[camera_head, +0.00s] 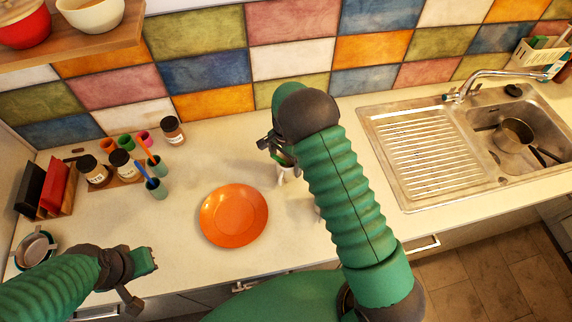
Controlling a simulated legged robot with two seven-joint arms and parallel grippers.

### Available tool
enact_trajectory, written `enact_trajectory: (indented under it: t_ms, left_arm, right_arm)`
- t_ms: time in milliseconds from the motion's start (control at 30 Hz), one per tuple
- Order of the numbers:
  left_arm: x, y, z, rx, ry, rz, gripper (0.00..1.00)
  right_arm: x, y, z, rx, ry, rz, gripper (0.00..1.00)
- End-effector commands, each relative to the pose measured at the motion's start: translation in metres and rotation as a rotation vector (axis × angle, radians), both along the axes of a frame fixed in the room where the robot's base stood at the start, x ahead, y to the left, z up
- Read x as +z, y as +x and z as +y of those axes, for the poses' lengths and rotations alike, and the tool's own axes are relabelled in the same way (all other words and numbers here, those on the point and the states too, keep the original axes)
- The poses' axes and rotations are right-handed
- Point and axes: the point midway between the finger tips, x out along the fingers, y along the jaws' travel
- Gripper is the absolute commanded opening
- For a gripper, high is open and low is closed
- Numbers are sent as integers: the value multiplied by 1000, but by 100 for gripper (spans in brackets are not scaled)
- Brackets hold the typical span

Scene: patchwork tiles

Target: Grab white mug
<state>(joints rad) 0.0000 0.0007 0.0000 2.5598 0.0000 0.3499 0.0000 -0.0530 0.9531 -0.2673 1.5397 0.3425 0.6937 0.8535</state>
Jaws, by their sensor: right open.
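A small white object (288,174), which looks like the white mug, stands on the counter behind the orange plate's right side. My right arm hides much of it, so its handle cannot be made out. My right gripper (277,152) is open, pointing down right over the white object. Whether the fingers touch it or sit around it cannot be told. My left gripper (143,281) is over the front left of the counter, away from the white object. Its jaw opening is unclear.
An orange plate (234,215) lies mid-counter. Jars (93,171) and cups with brushes (156,188) stand to its left. A metal sink (515,140) with a pot (513,135) is at the right. A wooden shelf (75,40) overhangs the upper left.

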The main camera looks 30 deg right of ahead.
Motion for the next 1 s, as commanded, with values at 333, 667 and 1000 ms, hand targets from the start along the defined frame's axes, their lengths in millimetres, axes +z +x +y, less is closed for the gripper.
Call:
enact_trajectory:
  t_ms: [333,667,1000]
  left_arm:
    - [10,0,0,0,0,0,0]
    - [10,0,0,0,0,0,0]
    - [10,0,0,0,0,0,0]
  right_arm:
    - [-26,0,-1,1,1,0,92]
    - [-25,-1,-1,1,1,-1,56]
    - [-25,0,-1,1,1,-1,11]
